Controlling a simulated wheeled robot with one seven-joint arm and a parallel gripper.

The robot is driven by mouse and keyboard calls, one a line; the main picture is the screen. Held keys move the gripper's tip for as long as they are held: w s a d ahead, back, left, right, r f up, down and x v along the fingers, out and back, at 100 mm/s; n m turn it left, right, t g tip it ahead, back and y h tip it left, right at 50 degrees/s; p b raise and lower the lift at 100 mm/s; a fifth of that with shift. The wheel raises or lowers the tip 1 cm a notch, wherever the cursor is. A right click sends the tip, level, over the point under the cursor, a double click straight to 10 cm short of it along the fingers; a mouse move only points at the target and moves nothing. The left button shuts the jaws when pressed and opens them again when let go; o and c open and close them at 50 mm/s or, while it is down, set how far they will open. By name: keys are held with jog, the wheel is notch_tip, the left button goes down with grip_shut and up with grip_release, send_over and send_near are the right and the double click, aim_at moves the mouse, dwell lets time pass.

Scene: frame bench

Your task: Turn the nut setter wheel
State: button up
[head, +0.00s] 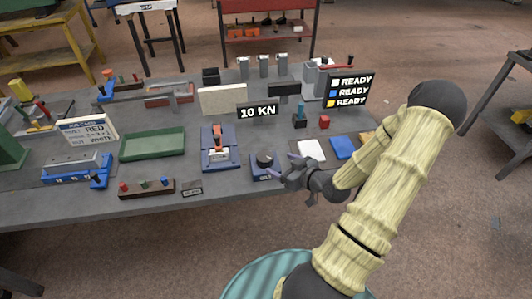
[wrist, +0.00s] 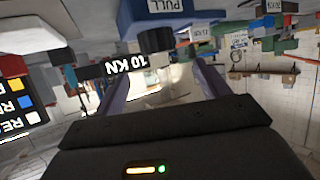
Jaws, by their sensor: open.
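A black round knob (head: 264,159) on a small blue base (head: 263,174) stands at the front edge of the bench; I take it for the nut setter wheel, but cannot be sure. In the wrist view, a dark knob (wrist: 156,40) shows under a blue block (wrist: 168,18) with a white label, the picture being turned over. My gripper (head: 282,167) is just right of the knob in the head view, fingers apart and pointing towards it. In the wrist view, my gripper (wrist: 163,85) has an open, empty gap. I cannot tell whether a finger touches the knob.
A blue press-like device (head: 218,150) with an orange part stands left of the knob. A white pad (head: 312,150) and a blue pad (head: 343,148) lie behind my gripper. A "10 KN" sign (head: 258,111) and a READY board (head: 349,90) stand farther back. A green tray (head: 152,145) is to the left.

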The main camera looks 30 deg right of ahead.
aim_at(266, 158)
jog(key=p+x, duration=0.2)
jog(key=x, duration=0.9)
jog(key=shift+w+f, duration=0.2)
jog(key=shift+f, duration=0.05)
jog(key=c, duration=1)
